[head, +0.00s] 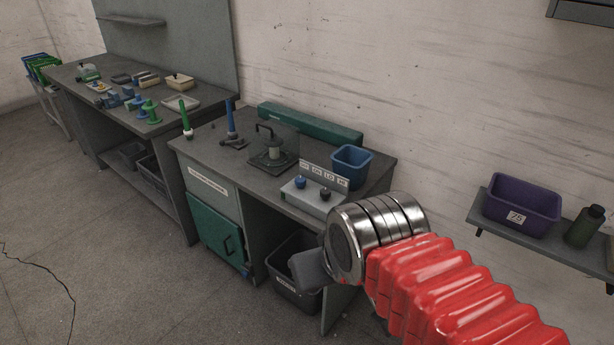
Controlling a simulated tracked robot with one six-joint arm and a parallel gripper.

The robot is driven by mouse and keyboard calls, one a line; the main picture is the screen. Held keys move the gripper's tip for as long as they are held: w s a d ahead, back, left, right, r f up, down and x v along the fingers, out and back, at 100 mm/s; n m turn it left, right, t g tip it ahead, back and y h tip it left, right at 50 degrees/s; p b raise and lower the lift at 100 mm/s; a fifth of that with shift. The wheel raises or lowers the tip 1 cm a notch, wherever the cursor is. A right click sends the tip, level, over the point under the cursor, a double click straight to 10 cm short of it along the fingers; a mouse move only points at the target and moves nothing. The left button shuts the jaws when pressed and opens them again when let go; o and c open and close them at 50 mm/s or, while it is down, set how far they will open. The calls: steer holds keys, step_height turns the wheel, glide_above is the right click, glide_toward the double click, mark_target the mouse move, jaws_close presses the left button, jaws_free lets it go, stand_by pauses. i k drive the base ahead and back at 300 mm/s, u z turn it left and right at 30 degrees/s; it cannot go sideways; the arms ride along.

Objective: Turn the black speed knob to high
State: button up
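The black speed knob (325,194) sits on the right of a light grey control box (312,203) near the front right of the winder bench. A blue knob (300,182) is to its left on the same box. An upright label plate (324,175) stands behind the knobs, its lettering small. The black knob's pointer direction is too small to tell. A grey part at the end of my arm, perhaps my gripper (309,270), shows in front of and below the box, apart from the knob. Its fingers cannot be made out.
A blue bin (351,166) stands behind and right of the box. The winder (272,158) is behind and left. A dark crate (293,278) sits under the bench (208,147). A wall shelf with a purple bin (522,205) is at right. Floor at left is clear.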

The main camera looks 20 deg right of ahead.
mark_target(325, 193)
steer(key=z, duration=0.2)
steer(key=i, duration=1.15)
steer(key=z, duration=0.55)
